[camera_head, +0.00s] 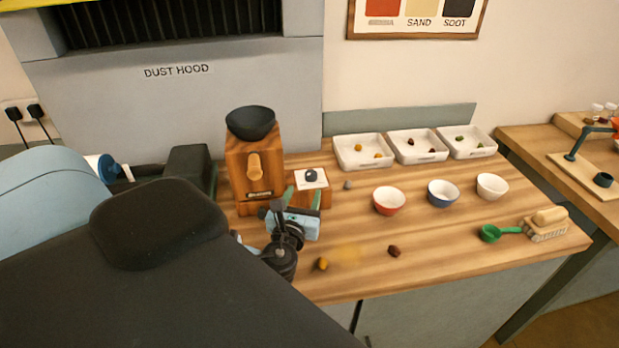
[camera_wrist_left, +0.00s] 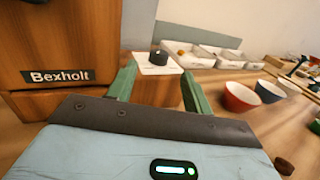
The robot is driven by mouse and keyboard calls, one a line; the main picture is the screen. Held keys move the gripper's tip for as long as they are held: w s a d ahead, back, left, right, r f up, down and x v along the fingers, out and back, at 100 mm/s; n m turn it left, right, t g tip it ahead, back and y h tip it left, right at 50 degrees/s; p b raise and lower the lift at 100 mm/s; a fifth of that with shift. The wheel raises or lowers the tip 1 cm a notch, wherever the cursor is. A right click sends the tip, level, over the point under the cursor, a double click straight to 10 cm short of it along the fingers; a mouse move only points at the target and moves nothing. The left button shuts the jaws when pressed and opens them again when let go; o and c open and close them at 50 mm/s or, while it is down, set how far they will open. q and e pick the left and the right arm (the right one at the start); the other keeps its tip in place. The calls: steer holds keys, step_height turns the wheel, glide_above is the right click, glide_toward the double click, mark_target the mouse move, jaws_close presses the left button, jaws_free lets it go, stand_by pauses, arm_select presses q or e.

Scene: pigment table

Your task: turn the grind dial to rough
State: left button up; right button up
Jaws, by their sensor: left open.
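The grind dial (camera_head: 311,175) is a small dark knob on a white plate atop a low wooden block (camera_head: 325,199), at the right foot of the wooden grinder (camera_head: 238,170). In the left wrist view the dial (camera_wrist_left: 158,57) stands just beyond and between the tips of my left gripper (camera_wrist_left: 156,78). Its green fingers are apart, with nothing between them. In the head view my left gripper (camera_head: 304,190) is in front of the dial block. The dial's marks are too small to read. My right gripper does not show.
Three white trays (camera_head: 363,164) with small lumps stand at the back. Red (camera_head: 389,208), blue (camera_head: 443,201) and white (camera_head: 492,193) bowls stand to the right. Loose lumps (camera_head: 394,251) lie near the front edge.

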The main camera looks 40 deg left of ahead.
mark_target(310, 177)
arm_select(q)
steer(key=x, duration=0.7)
steer(key=shift+f, duration=0.1)
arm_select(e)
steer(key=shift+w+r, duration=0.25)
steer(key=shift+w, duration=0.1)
arm_select(q)
steer(key=c, duration=1)
steer(key=shift+o, duration=0.2)
